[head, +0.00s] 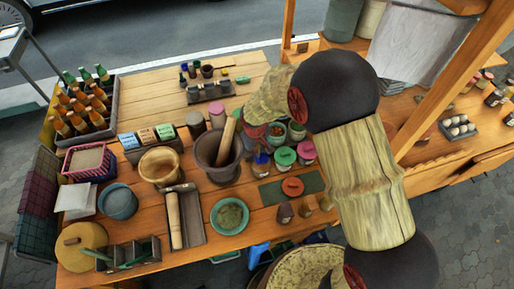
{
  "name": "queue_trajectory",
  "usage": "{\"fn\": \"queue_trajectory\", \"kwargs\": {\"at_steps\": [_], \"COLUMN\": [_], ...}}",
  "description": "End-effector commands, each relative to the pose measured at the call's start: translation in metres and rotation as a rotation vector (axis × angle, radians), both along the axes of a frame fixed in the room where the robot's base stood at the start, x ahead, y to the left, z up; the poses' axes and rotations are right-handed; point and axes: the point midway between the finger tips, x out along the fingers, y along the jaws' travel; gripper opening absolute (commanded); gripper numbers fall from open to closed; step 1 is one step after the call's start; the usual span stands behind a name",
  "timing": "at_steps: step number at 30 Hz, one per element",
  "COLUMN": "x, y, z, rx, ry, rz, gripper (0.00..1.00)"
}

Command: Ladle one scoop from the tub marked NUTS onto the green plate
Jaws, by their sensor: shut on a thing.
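Three small labelled tubs stand in a row at the left of the table: a blue-labelled one (128,141), a middle one (147,135) and a right one (165,131). Their lettering is too small to read, so I cannot tell which is marked NUTS. A round green plate (229,215) lies near the table's front edge, with darker green in its middle. My arm reaches in from the lower right and ends over the area right of the mortar. My gripper's fingers cannot be made out; the arm hides that area. No ladle can be made out.
A dark mortar (216,165) with a wooden pestle (227,142) stands mid-table. A wooden bowl (160,166), a blue-grey pot (118,201) and a tray with a rolling pin (175,220) crowd the left. Small bowls and pink and green jars (285,156) stand right of the mortar.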

Motion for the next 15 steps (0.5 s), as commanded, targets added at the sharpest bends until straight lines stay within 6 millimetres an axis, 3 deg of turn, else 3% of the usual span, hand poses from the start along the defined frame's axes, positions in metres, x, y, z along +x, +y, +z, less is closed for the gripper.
{"fn": "queue_trajectory", "kwargs": {"at_steps": [15], "x": [0.000], "y": [0.000], "z": [-0.058], "rx": [-0.001], "ry": [0.001], "rz": [0.000], "gripper": [0.00]}}
